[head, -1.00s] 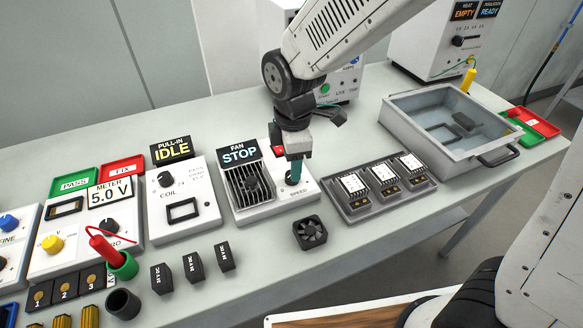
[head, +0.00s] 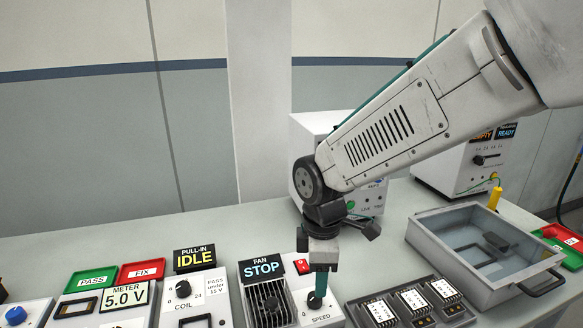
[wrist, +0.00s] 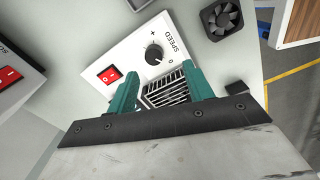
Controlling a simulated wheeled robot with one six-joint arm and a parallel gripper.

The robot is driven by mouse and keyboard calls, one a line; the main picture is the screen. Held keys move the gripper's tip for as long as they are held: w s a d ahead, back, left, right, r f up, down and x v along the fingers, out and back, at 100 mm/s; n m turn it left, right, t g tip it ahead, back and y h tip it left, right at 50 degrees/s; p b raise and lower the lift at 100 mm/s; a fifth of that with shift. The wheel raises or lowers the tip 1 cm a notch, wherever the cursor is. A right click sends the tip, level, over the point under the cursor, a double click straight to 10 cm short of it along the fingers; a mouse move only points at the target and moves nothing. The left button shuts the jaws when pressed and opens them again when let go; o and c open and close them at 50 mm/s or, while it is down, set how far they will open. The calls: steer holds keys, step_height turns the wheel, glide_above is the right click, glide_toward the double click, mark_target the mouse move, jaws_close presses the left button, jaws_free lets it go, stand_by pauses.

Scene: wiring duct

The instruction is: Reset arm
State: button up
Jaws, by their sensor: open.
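My gripper (head: 319,288) points down over the fan unit in the head view. In the wrist view my gripper (wrist: 163,88) shows two teal fingers standing apart with nothing between them, above the unit's grille (wrist: 166,88). The fan unit (head: 334,308) has a "FAN STOP" display (head: 262,267), a red switch (head: 302,267) and a black speed knob (head: 314,300). The knob (wrist: 153,54) and red switch (wrist: 110,75) also show in the wrist view, beyond the fingers. In the head view a fingertip overlaps the knob; I cannot tell whether they touch.
The "PULL-IN IDLE" coil unit (head: 222,291) stands left of the fan unit. A tray of modules (head: 447,317) and a grey metal bin (head: 420,238) stand to the right. A white box (head: 309,130) stands behind my arm. A loose black fan (wrist: 222,18) lies nearby.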

steer(key=s+d+r+m, duration=0.5)
steer(key=s+d+m, duration=0.3)
steer(key=s+d, duration=0.1)
steer(key=s+d+r+m+t, duration=0.1)
steer(key=s+d+r+m, duration=0.4)
steer(key=s+d+m, duration=0.4)
steer(key=shift+d+r, duration=0.25)
steer(key=shift+d, duration=0.8)
